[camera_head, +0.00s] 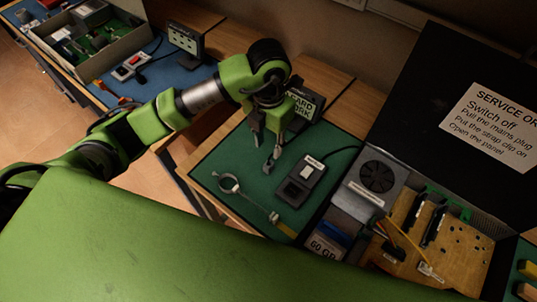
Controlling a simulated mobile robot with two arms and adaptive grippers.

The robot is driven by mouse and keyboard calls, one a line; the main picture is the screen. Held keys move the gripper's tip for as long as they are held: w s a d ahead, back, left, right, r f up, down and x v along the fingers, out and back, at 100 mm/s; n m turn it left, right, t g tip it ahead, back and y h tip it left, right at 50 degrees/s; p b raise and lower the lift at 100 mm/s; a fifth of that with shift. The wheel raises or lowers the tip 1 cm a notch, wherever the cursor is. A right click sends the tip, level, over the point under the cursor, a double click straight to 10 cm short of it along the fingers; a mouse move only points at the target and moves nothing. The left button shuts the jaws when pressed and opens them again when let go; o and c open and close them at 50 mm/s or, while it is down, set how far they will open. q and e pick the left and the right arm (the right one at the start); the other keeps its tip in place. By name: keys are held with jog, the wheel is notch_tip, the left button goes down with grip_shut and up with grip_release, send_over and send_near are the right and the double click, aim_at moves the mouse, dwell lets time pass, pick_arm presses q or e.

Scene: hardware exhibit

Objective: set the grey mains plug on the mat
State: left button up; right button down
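My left gripper (264,154) hangs above the green mat (225,152), near its back left part. Its two fingers look spread apart, with no object clearly between them. My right gripper is not in view.
A strap with a pale ring (229,184) lies on the mat's left front. An open computer case (480,205) stands at right, its raised dark lid bearing a sign (497,122). A small standing sign (303,107) is behind the gripper. A blue mat (176,76) lies back left.

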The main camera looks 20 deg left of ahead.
pick_arm(q)
jog(key=shift+r, duration=1.65)
jog(key=shift+f, duration=0.1)
